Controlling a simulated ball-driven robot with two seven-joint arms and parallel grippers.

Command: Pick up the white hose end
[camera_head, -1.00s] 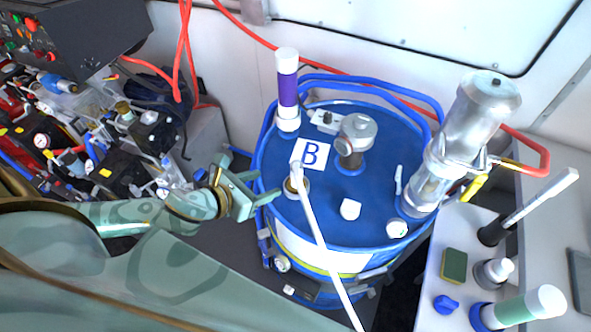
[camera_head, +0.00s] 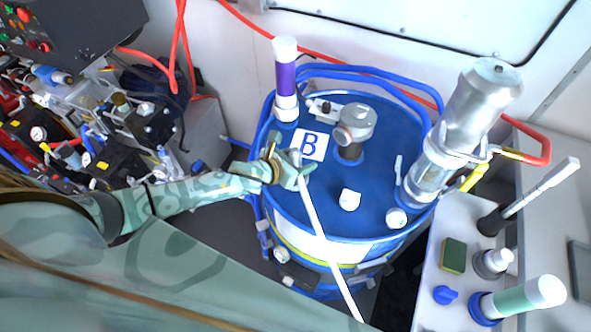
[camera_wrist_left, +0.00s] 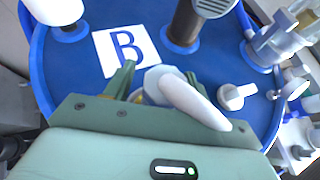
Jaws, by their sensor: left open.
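The white hose (camera_head: 318,228) rises from the lower edge of the head view to its end at the top of the blue drum (camera_head: 325,195). In the left wrist view, the white hose end (camera_wrist_left: 190,103) lies between the green fingers. My left gripper (camera_head: 291,169) is open at the hose end, just below the white "B" label (camera_head: 310,145). The fingers partly hide the hose end and its fitting in the head view. I cannot tell whether a finger touches it. My right gripper is not in view.
A purple-and-white cylinder (camera_head: 286,75), a grey capped fitting (camera_head: 354,128) and a tall clear cylinder (camera_head: 470,115) stand on the drum. A white side table (camera_head: 462,225) holds a sponge (camera_head: 453,256) and brushes. Clustered equipment (camera_head: 80,130) fills the left.

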